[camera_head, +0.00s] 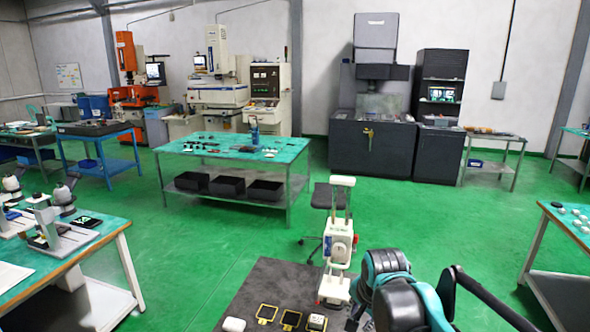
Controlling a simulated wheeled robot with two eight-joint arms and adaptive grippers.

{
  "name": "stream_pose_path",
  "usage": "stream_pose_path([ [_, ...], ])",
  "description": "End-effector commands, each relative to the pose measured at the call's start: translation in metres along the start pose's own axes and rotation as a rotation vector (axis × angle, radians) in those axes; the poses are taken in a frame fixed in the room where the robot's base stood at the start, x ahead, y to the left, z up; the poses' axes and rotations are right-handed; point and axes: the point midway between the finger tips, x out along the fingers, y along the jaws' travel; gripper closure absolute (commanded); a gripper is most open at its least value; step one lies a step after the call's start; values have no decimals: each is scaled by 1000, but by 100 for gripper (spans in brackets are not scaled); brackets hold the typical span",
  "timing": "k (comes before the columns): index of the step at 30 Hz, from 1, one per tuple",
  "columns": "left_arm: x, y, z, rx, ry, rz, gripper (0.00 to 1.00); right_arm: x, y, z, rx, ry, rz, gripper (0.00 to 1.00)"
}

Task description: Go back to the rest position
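One arm of mine, teal and black, comes in from the lower right in the head view. I take it to be my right arm. Two slim parallel parts run up to a white top piece. At this size I cannot tell whether the fingers are open or shut, or whether anything is between them. My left gripper is out of view.
Below the arm, a dark table (262,286) bears yellow-framed pieces (290,319) and a white block (234,325). A teal-topped table (77,258) stands left, another (557,217) right. Green floor (210,240) is clear between the tables.

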Motion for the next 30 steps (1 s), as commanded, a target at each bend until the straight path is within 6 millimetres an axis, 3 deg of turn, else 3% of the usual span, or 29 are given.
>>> stream_pose_path([
  [1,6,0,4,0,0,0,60,-1,18,11,-63,10,-13,69],
  [8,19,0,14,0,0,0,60,-2,84,53,-380,70,-68,69],
  [16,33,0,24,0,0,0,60,20,155,101,-724,159,-102,69],
  [21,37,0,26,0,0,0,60,32,178,118,-850,196,-106,69],
  [30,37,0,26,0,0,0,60,35,184,122,-889,207,-107,69],
])
